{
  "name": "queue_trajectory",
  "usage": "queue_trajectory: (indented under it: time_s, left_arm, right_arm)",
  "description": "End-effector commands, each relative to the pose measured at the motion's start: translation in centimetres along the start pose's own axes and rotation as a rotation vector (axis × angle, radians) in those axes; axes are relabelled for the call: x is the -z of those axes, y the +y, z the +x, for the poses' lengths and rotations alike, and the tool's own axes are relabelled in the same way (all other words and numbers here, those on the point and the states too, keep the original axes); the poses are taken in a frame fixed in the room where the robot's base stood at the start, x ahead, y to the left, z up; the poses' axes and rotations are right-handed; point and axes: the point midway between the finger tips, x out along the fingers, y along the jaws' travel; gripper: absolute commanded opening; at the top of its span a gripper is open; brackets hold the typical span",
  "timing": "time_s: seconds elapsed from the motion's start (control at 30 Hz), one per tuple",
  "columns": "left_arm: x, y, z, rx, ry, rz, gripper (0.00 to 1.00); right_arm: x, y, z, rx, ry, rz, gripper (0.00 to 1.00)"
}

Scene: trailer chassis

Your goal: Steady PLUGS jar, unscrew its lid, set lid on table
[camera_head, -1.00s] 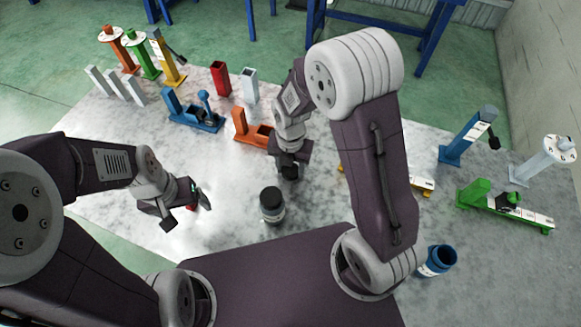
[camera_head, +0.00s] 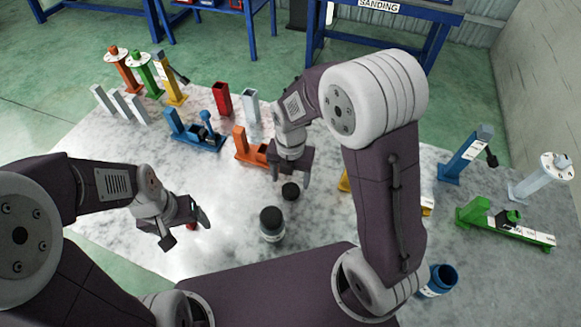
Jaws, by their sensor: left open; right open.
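A dark jar (camera_head: 271,224) with a black top stands upright on the table between my grippers. Its label is too small to read, and I cannot tell whether its mouth is open. A small round black piece, apparently the lid (camera_head: 290,191), lies on the table just behind and right of the jar, apart from it. My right gripper (camera_head: 291,176) is open, pointing down just above the lid, its fingers apart. My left gripper (camera_head: 187,231) is open and empty, left of the jar and not touching it.
A blue open jar (camera_head: 440,279) with a white label stands at the lower right. An orange bracket (camera_head: 252,148) and a blue fixture (camera_head: 195,131) stand behind. A green fixture (camera_head: 505,222) is at the right. The table (camera_head: 225,235) is clear around the dark jar.

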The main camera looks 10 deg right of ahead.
Motion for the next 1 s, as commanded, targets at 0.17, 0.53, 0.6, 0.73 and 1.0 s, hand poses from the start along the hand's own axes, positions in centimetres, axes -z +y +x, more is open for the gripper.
queue_trajectory:
  time_s: [0.17, 0.53, 0.6, 0.73, 1.0]
  left_arm:
    - [0.1, 0.0, -0.7, 0.0, 0.0, 0.0, 0.81]
    - [0.1, 0.0, -0.8, 0.0, 0.0, 0.0, 0.81]
    - [0.1, 0.0, -0.8, 0.0, 0.0, 0.0, 0.81]
    - [0.1, 0.0, -0.8, 0.0, 0.0, 0.0, 0.81]
    - [0.1, 0.0, -0.8, 0.0, 0.0, 0.0, 0.81]
  right_arm:
    - [0.0, 0.0, -4.5, -0.002, -0.002, 0.0, 0.69]
    - [0.1, -0.2, -6.7, 0.0, 0.0, 0.035, 0.69]
    - [0.2, -0.8, -6.5, -0.004, -0.002, 0.173, 0.69]
    - [0.7, -3.2, -5.6, -0.027, -0.007, 0.731, 0.69]
    - [2.9, -8.5, -3.4, -0.097, 0.019, 2.063, 0.69]
